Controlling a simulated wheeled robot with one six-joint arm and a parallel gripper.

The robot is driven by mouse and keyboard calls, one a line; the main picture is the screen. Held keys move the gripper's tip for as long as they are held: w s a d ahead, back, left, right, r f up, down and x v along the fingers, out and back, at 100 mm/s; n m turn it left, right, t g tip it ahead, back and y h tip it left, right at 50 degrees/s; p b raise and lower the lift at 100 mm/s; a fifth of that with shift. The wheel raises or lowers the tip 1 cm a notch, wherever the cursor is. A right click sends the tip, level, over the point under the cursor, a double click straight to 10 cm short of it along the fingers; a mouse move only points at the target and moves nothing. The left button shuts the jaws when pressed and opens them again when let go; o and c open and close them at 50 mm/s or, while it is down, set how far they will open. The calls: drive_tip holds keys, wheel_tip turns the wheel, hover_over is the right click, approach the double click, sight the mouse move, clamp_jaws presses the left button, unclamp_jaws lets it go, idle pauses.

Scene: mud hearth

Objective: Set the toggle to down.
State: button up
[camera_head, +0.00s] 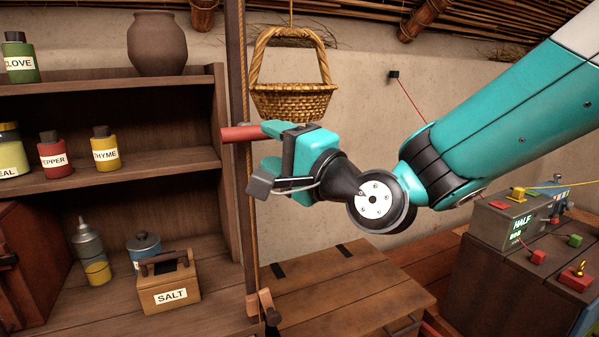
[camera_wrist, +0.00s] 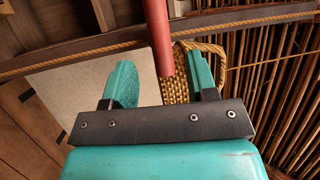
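A red rod (camera_head: 242,133) sticks out sideways from the wooden post beside the shelf. I cannot tell whether it is the toggle. My gripper (camera_head: 268,148) is just right of the rod, with its teal fingers apart. In the wrist view the rod (camera_wrist: 160,40) comes down from the top, its end in line with the gap between the fingers of my gripper (camera_wrist: 162,78). Space shows on both sides of it, and nothing is gripped. A red block with a yellow lever (camera_head: 579,268) sits at the far right. It is small, and its setting is unclear.
A wicker basket (camera_head: 292,101) hangs above my gripper. A wooden shelf (camera_head: 110,185) with jars and a salt box (camera_head: 168,290) stands at left. A wooden chest (camera_head: 345,285) is below. A grey box marked HALF (camera_head: 500,222) stands at right.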

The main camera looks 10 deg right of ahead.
drive_tip(key=shift+b+v, duration=0.95)
drive_tip(key=shift+v, duration=1.45)
